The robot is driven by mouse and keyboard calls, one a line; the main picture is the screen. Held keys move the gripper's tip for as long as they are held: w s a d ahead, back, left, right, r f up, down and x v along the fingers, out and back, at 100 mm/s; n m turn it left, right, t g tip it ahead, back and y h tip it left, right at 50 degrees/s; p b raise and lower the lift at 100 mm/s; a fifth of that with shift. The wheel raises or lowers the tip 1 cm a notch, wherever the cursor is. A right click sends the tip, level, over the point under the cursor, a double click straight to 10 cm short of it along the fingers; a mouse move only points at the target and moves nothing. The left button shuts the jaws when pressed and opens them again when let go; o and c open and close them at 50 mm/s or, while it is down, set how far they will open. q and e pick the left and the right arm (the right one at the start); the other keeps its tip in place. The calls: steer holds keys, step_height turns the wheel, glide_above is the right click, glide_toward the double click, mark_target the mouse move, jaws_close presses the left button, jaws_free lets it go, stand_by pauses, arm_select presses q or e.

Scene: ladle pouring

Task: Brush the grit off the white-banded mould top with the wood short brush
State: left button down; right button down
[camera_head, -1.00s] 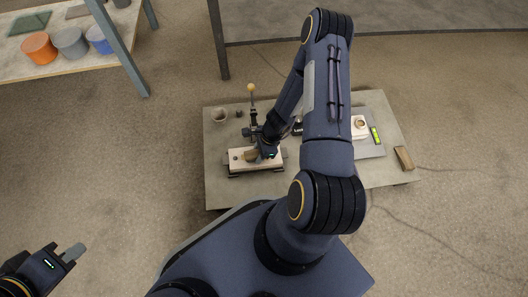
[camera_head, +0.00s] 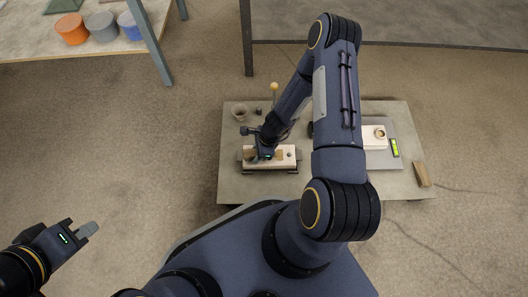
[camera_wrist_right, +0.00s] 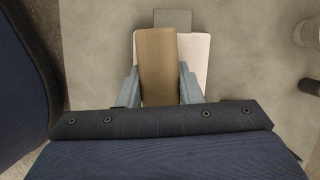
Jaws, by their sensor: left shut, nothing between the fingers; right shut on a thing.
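The pale block-shaped mould (camera_head: 278,159) lies on the low table, between dark end supports. A white band on it is too small to make out. My right gripper (camera_head: 262,154) is over the left part of the mould, shut on the wood short brush (camera_head: 250,154). In the right wrist view the brush (camera_wrist_right: 158,62) stands between the two fingers, over the pale mould top (camera_wrist_right: 199,55). I cannot tell whether its bristles touch, and no grit is discernible. My left gripper (camera_head: 88,229) is shut and empty, over bare floor at lower left.
A second pale block (camera_head: 374,138) with a round opening sits on a grey plate beside a green level (camera_head: 394,148). A wooden block (camera_head: 422,174) lies at the table's right edge.

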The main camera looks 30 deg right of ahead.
mark_target(249, 152)
steer(key=shift+w+a, duration=0.25)
steer(key=shift+a, duration=0.1)
step_height(249, 152, up, 6)
steer(key=p, duration=0.5)
steer(key=shift+d, duration=0.1)
steer(key=shift+r+p, duration=1.35)
steer(key=shift+r, duration=0.25)
steer(key=shift+f, duration=0.1)
